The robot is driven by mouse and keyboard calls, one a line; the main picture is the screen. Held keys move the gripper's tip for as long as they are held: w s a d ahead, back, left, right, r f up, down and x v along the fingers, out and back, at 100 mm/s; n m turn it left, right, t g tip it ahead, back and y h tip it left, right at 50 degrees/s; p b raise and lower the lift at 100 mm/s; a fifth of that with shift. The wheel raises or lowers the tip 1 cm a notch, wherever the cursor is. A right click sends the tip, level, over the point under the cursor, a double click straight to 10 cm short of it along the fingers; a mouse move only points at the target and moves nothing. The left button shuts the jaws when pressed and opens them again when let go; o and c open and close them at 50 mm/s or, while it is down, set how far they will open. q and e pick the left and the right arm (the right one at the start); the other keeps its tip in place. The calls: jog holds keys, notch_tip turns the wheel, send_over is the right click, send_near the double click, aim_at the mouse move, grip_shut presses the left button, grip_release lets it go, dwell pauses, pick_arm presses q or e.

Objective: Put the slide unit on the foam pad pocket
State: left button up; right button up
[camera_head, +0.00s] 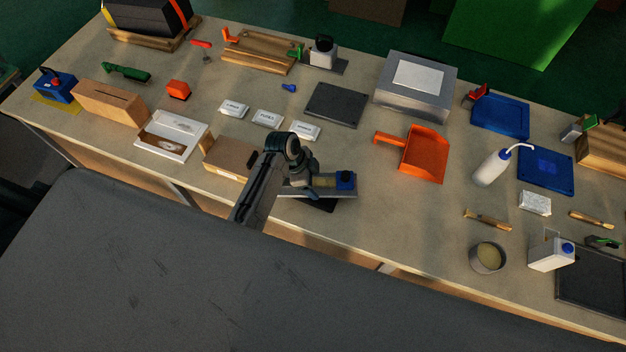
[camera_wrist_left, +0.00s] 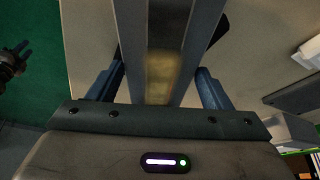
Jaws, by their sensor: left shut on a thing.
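The slide unit (camera_head: 343,191) is a grey rail with a yellowish middle and a blue block at its right end. My left gripper (camera_head: 306,182) is shut on it near the front edge of the bench. In the left wrist view the grey rail (camera_wrist_left: 178,20) runs between the two fingers of my left gripper (camera_wrist_left: 160,85). A black flat piece (camera_head: 320,205) shows partly under the rail; I cannot tell whether it is the foam pad or whether they touch. A dark grey flat pad (camera_head: 337,105) lies bare farther back. No pocket is clearly visible.
A cardboard box (camera_head: 228,158) stands just left of my left arm, beside an open white box (camera_head: 171,135). Several small white packs lie behind. An orange dustpan (camera_head: 424,155) lies to the right. The bench between the dustpan and front edge is clear.

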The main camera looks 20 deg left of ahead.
pick_arm(q)
jog(key=shift+w+f, duration=0.15)
jog(key=shift+f, duration=0.6)
jog(key=o, duration=2)
jog(key=shift+s+f, duration=0.15)
jog(key=shift+s, duration=0.05)
jog(key=shift+o, duration=0.2)
jog(key=b+v, duration=0.2)
jog(key=v, duration=0.8)
jog(key=shift+a+r+b, duration=0.2)
jog(key=shift+r+b, duration=0.15)
jog(key=shift+b, duration=0.05)
jog(key=shift+s+a+r, duration=0.15)
jog(key=shift+r, duration=0.5)
